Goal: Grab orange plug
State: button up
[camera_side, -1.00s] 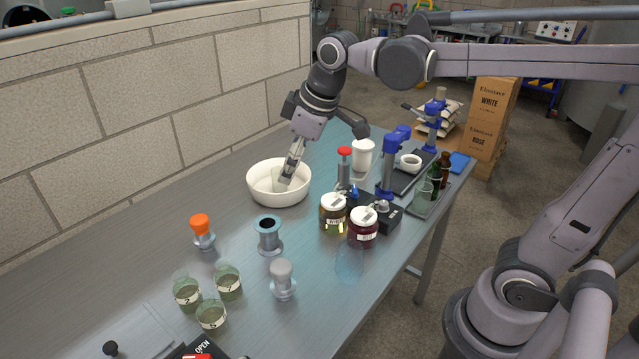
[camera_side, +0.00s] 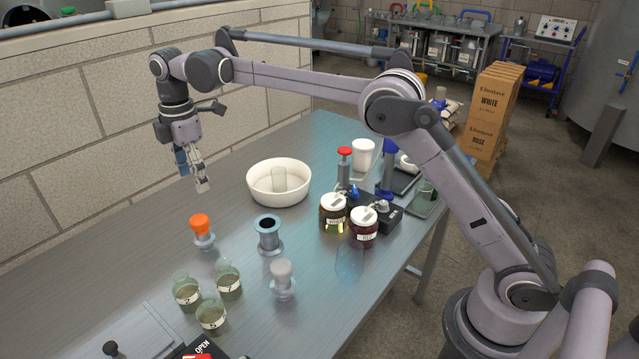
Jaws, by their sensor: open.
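The orange plug (camera_side: 200,223) sits on top of a small grey flanged fitting (camera_side: 205,241) on the metal table, left of centre. My gripper (camera_side: 201,188) points down in the air above and slightly behind the plug, apart from it. It is open, with nothing visible between its fingers. Nothing hides the plug.
A white bowl (camera_side: 262,196) with a glass in it stands to the right. Several labelled glasses (camera_side: 228,284) are in front. Lidded jars (camera_side: 363,232) stand farther right.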

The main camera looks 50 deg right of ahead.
aim_at(198, 218)
jog(key=shift+w+a+f+n, duration=0.2)
jog(key=shift+a+f, duration=0.05)
jog(key=shift+f, duration=0.2)
jog(key=shift+w+a+f+n, duration=0.15)
jog(key=shift+a+f+n, duration=0.05)
jog(key=shift+f, duration=0.25)
jog(key=shift+s+a+f, duration=0.1)
jog(key=shift+s+f, duration=0.05)
jog(key=shift+f, duration=5)
jog(key=c, duration=1.3)
